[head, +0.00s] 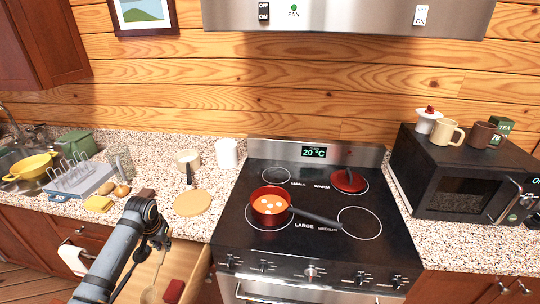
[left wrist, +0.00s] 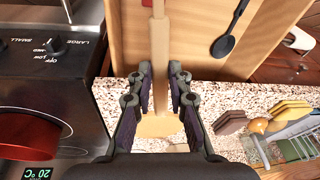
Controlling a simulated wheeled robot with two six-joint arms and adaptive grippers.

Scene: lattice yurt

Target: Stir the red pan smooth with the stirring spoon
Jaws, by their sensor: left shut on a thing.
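The red pan (head: 268,207) stands on the cooktop's front-left ring, its black handle pointing right. Several pale lumps float in its orange contents. My left gripper (head: 159,236) is left of the stove, above an open drawer. It is shut on the wooden handle of a spoon (head: 149,294), whose pale bowl hangs low over the drawer. The left wrist view shows the handle (left wrist: 158,50) between the fingers (left wrist: 160,90); the pan's red side (left wrist: 25,135) shows at left. My right gripper is out of view.
The open drawer holds a red item (head: 173,291) and a black spoon (left wrist: 230,38). A round board (head: 192,203) lies on the counter. A red lid (head: 349,180) sits on the cooktop's back right. A black microwave (head: 460,175) stands right of the stove.

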